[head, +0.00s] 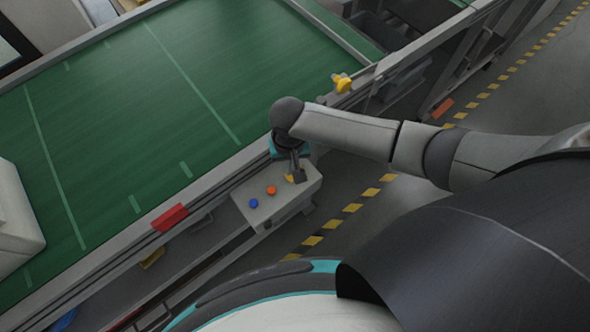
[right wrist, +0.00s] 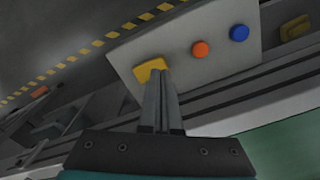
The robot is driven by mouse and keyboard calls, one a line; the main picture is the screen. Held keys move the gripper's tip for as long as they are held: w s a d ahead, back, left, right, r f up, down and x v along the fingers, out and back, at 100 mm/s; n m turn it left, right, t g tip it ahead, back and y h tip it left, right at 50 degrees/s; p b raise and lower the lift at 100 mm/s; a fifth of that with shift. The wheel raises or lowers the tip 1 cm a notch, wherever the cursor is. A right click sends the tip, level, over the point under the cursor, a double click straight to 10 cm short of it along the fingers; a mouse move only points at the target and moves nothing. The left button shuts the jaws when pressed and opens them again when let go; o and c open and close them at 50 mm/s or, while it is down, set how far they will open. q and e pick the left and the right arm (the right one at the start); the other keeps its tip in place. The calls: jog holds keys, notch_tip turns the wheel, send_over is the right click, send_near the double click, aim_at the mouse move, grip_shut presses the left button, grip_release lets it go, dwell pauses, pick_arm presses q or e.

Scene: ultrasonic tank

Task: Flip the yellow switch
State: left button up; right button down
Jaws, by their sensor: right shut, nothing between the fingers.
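The yellow switch (right wrist: 149,69) sits on the grey control box (right wrist: 225,65), in line with an orange button (right wrist: 200,49) and a blue button (right wrist: 239,33). In the right wrist view my right gripper (right wrist: 160,78) is shut and empty, its fingertips over the switch's lower right edge; whether they touch it I cannot tell. In the head view the right gripper (head: 297,176) points down at the box (head: 262,213), and only a sliver of the yellow switch (head: 289,178) shows beside the fingers. My left gripper is not in view.
The green conveyor belt (head: 120,110) runs behind the box, with a metal side rail. A red block (head: 169,217) and a yellow fitting (head: 342,83) sit along the rail. Yellow-black floor tape (head: 352,208) runs past the box on open floor.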

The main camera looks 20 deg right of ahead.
jog(key=shift+f+b, duration=0.6)
jog(key=shift+f, duration=0.35)
dwell(1.0)
jog(key=shift+r, duration=0.1)
notch_tip(320, 180, up, 5)
jog(key=p, duration=0.6)
jog(key=shift+r+p, duration=0.35)
jog(key=shift+r, duration=0.55)
